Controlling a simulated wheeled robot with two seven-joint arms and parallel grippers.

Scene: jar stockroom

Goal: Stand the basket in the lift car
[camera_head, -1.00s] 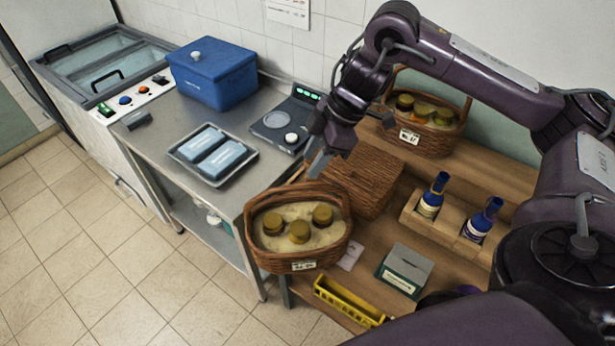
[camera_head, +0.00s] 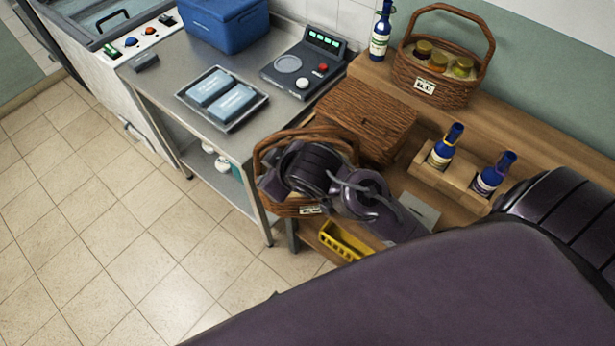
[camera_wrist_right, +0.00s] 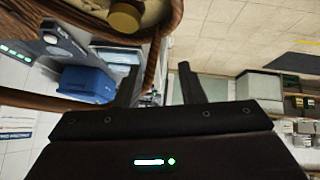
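A brown wicker basket (camera_head: 292,208) with a tall handle and a white label stands at the near-left corner of the wooden table. My right gripper (camera_head: 268,183) is over it and hides most of its inside. In the right wrist view the two fingers of my right gripper (camera_wrist_right: 158,75) are spread apart. The basket's handle (camera_wrist_right: 151,62) curves close to them, partly behind the left finger; I cannot tell whether it touches. A jar lid (camera_wrist_right: 126,16) shows in the basket. My left gripper is out of view. I cannot clearly identify the lift car.
A second basket (camera_head: 436,75) with jars stands at the back. The steel counter holds a tray (camera_head: 221,97), scale (camera_head: 304,62) and blue bin (camera_head: 226,22). Floor at left is clear.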

